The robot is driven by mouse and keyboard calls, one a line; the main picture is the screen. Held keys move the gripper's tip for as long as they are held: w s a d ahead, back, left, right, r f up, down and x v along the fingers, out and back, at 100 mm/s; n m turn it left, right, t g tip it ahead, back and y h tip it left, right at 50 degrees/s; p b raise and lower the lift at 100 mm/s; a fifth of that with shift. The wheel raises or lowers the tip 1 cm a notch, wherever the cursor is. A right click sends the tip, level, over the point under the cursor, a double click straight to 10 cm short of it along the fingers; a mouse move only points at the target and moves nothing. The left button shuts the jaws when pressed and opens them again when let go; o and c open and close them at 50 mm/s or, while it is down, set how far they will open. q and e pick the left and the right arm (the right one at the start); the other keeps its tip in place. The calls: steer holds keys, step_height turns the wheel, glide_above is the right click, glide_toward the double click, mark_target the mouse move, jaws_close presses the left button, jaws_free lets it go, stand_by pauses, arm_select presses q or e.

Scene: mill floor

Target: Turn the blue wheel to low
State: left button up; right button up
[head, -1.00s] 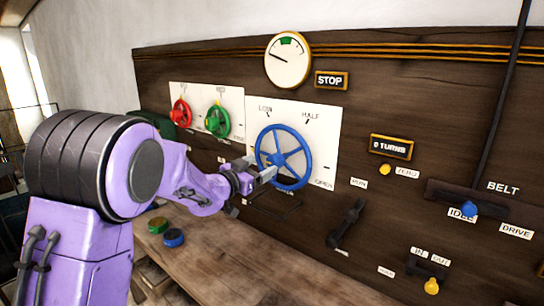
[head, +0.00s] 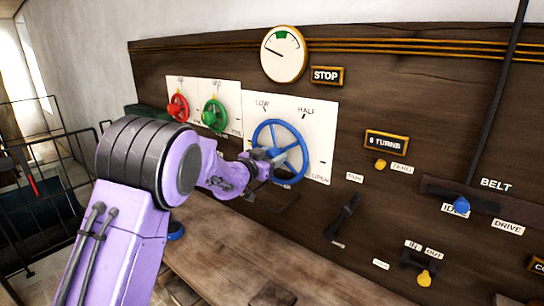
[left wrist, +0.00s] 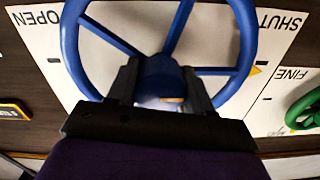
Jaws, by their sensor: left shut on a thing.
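The blue wheel (head: 300,140) is mounted on a white plate (head: 318,115) marked LOW and HALF along the top. OPEN and SHUT (left wrist: 280,22) show upside down in the left wrist view. My left gripper (head: 266,155) is shut at the middle of the blue wheel. In the left wrist view its two fingers (left wrist: 160,88) lie on either side of the blue hub (left wrist: 158,70). A small yellow mark (left wrist: 257,70) shows beside the rim, on the SHUT side. The gripper and wrist hide the wheel's lower left in the head view. My right gripper is not in view.
A red wheel (head: 177,107) and a green wheel (head: 214,115) stand left of the blue wheel. A black lever (head: 343,216), a TURNS display (head: 386,142) and the belt lever's blue knob (head: 461,205) are to the right. A wooden bench (head: 225,250) runs below.

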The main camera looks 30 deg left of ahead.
arm_select(q)
steer(key=shift+f+m+b, duration=0.25)
steer(key=shift+m+b, duration=0.95)
steer(key=shift+b, duration=0.1)
steer(key=m+b, duration=0.3)
steer(key=shift+m, duration=0.3)
steer(key=m+b, duration=0.4)
steer(key=shift+m, duration=0.3)
steer(key=shift+r+m+b, duration=0.15)
steer(key=shift+m+b, duration=0.45)
steer(key=shift+b, duration=0.1)
steer(key=o, duration=1)
steer(key=shift+o, duration=0.2)
steer(key=shift+s, duration=0.15)
